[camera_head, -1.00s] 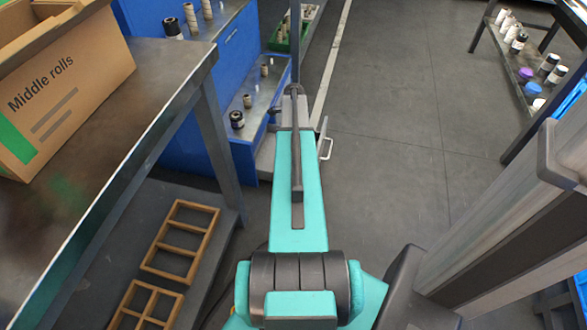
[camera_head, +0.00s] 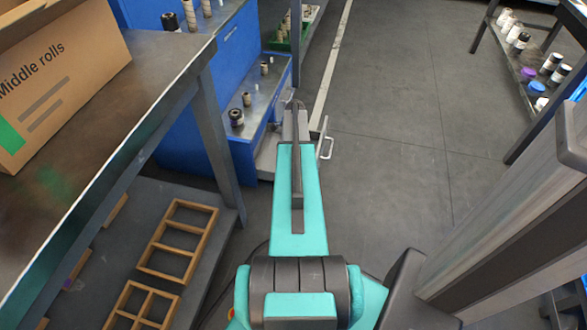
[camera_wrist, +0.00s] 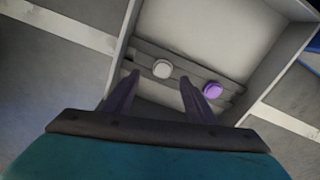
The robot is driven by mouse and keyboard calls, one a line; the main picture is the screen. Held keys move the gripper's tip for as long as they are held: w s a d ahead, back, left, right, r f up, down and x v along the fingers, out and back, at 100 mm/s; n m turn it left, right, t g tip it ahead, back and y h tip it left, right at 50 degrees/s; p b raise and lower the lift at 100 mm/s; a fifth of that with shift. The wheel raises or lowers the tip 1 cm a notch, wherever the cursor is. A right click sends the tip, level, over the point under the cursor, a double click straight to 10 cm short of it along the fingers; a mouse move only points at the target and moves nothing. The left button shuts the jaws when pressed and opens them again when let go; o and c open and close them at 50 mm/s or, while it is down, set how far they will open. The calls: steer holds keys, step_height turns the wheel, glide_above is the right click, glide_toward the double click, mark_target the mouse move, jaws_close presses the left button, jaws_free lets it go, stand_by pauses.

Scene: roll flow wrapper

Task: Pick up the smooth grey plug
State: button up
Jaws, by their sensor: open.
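In the wrist view, a small round light-grey plug (camera_wrist: 162,69) lies on a dark slatted strip in a grey box or drawer. It looks smooth, though the picture is too small to be sure. A purple plug (camera_wrist: 212,90) lies to its right on the same strip. My gripper (camera_wrist: 156,80) is open and empty, its two dark fingers apart. The grey plug shows between and beyond the fingertips, the purple one by the right finger. I cannot tell the height of the fingers above them. The head view does not show the fingers or these plugs.
Light walls (camera_wrist: 284,55) of the box rise around the plugs. In the head view, a metal table (camera_head: 110,130) with a "Middle rolls" carton (camera_head: 62,75) stands left. A blue cabinet (camera_head: 235,50) is behind it. Open floor (camera_head: 390,110) lies to the right of my arm.

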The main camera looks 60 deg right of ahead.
steer(key=shift+f, duration=0.1)
steer(key=shift+d+f+b, duration=0.15)
steer(key=shift+f+b, duration=1.45)
steer(key=shift+f, duration=0.9)
steer(key=c, duration=1.1)
